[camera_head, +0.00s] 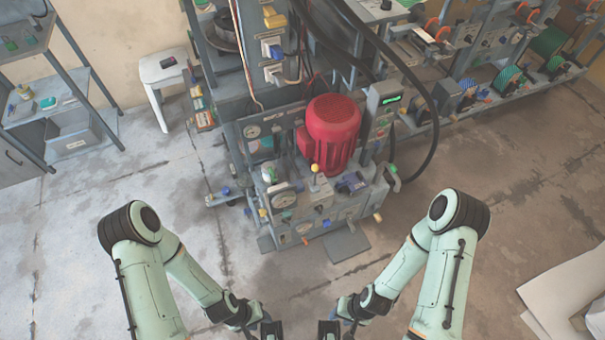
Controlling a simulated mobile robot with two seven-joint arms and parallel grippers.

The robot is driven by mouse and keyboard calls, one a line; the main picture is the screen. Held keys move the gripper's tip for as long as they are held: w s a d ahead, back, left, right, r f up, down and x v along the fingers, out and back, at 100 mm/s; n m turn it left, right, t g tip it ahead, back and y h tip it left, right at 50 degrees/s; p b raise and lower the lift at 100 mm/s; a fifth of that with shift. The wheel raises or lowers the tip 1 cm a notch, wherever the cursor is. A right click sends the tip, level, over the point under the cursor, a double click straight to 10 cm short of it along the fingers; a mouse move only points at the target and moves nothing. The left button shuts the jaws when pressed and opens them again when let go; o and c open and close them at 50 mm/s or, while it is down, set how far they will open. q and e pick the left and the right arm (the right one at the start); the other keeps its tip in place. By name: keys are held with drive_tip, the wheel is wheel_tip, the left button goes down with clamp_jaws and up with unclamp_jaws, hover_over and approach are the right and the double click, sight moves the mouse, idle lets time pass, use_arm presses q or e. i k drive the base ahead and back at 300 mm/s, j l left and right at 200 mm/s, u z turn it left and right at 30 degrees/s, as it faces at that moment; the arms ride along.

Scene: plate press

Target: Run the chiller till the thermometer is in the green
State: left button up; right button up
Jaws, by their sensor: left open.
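The grey machine stands ahead of me with a red motor (334,125) on top. A round white dial (284,196) faces me on its front, and a smaller dial (252,131) sits higher at the left. A grey box with a lit green display (391,100) stands right of the motor. I cannot tell which of these is the thermometer, or which part is the chiller; dial readings are too small. My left gripper (262,330) is open at the bottom edge, apart from the machine. My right gripper (338,330) is beside it, partly cut off; its opening is unclear.
A yellow-knobbed lever (315,169) stands on the machine's front top. A dark hose (432,120) loops down at its right. A white stool (165,73) and grey shelves (64,88) stand at the left. A long workbench runs along the upper right. Floor between me and the machine is clear.

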sight(326, 222)
drive_tip(key=k, duration=0.75)
drive_tip(key=k+j, duration=0.15)
drive_tip(key=k, duration=0.65)
